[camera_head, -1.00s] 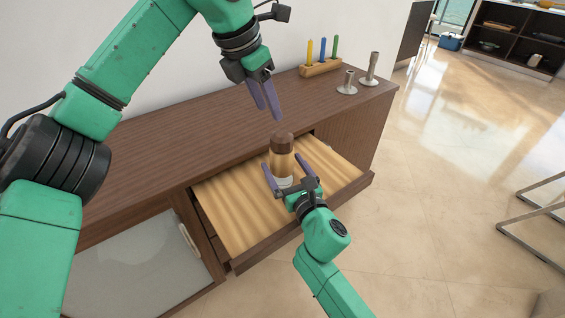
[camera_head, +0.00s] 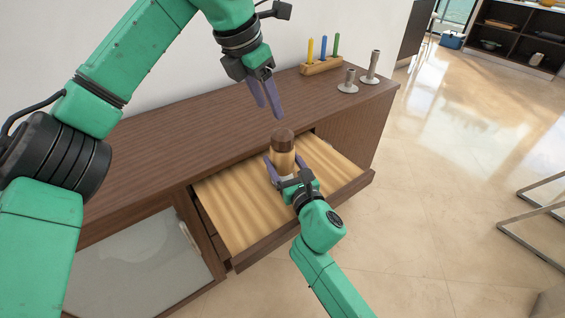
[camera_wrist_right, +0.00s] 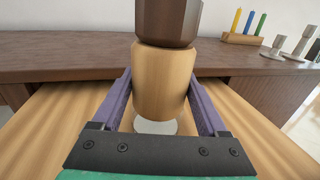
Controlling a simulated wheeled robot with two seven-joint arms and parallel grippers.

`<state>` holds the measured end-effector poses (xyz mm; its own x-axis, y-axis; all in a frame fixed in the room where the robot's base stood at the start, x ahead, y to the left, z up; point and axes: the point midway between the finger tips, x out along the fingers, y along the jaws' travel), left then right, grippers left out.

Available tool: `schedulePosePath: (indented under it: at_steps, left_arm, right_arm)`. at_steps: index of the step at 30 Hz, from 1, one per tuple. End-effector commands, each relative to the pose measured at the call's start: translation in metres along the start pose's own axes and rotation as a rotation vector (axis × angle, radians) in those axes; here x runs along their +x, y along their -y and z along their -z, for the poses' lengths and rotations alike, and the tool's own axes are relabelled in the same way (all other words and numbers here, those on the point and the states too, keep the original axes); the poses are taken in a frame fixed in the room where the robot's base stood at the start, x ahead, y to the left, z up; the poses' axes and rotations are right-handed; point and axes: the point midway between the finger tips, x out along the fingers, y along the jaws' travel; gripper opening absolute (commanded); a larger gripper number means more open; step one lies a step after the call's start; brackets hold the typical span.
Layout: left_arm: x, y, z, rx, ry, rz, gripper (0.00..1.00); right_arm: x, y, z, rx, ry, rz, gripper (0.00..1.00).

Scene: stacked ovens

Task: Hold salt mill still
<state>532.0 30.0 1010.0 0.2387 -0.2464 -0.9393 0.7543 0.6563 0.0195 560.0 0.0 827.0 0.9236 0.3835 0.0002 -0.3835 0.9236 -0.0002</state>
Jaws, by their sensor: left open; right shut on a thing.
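The salt mill (camera_head: 283,152) has a dark brown top and a lighter wooden body, and stands upright in the open drawer (camera_head: 240,215). In the right wrist view the mill (camera_wrist_right: 163,85) fills the space between the purple fingers, with a pale base below. My right gripper (camera_head: 286,170) is shut on the mill's lower body, one finger on each side. My left gripper (camera_head: 268,112) is open and empty, pointing down above the cabinet top, a little above and left of the mill's top.
The dark wooden cabinet top (camera_head: 180,135) is mostly clear. At its far right end stand a wooden block with coloured sticks (camera_head: 321,67) and two metal candle holders (camera_head: 370,68). A frosted glass door (camera_head: 140,265) is below left. Open floor lies to the right.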

Motion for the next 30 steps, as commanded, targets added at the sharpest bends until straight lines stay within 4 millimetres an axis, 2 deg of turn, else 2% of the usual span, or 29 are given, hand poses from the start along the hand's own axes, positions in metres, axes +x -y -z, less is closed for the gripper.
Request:
schedulePosePath:
  at_steps: [1,3,5,8,10,12,15,17,20,24,27,28,30]
  left_arm:
    - [0.002,0.001,0.000,-0.002,0.005,0.005,0.77]
    - [0.011,0.005,-0.003,-0.022,0.033,0.035,0.97]
    - [0.026,0.015,-0.009,-0.058,0.089,0.094,0.97]
    - [0.056,0.047,-0.022,-0.198,0.238,0.283,0.97]
    - [0.068,0.075,-0.031,-0.365,0.352,0.473,0.97]
    - [0.069,0.098,-0.036,-0.575,0.445,0.685,0.97]
    - [0.059,0.111,-0.037,-0.924,0.530,0.990,0.97]
    - [0.052,0.109,-0.032,-1.159,0.550,1.170,0.97]
    - [0.046,0.090,-0.014,-1.586,0.544,1.450,0.97]
    - [0.059,0.053,0.029,-2.184,0.472,1.742,0.97]
    - [0.076,0.036,0.058,-2.503,0.425,1.844,0.97]
    - [0.080,0.033,0.065,2.476,-0.400,-1.792,0.97]
    - [0.086,0.029,0.076,2.423,-0.362,-1.707,0.97]
  right_arm:
    - [0.000,0.000,0.000,0.000,-0.001,0.000,0.00]
    - [0.000,0.000,0.001,0.000,-0.001,0.000,0.00]
    - [0.000,0.000,0.001,0.000,-0.001,0.000,0.00]
    - [0.000,0.000,0.000,0.000,0.000,0.000,0.00]
    - [0.000,0.000,0.000,0.000,0.000,0.000,0.00]
    - [0.000,0.000,0.000,0.000,0.000,0.000,0.00]
    - [0.000,0.000,0.000,0.000,-0.001,0.000,0.00]
    - [0.000,0.000,0.001,0.000,-0.001,0.000,0.00]
    - [0.000,0.000,0.001,0.000,-0.001,0.000,0.00]
    - [0.000,0.000,0.001,0.000,-0.002,0.000,0.00]
    - [0.000,0.000,0.001,0.000,-0.002,0.000,0.00]
    - [0.000,0.000,0.001,0.000,-0.002,0.000,0.00]
    - [0.000,0.000,0.001,0.000,-0.001,0.000,0.00]
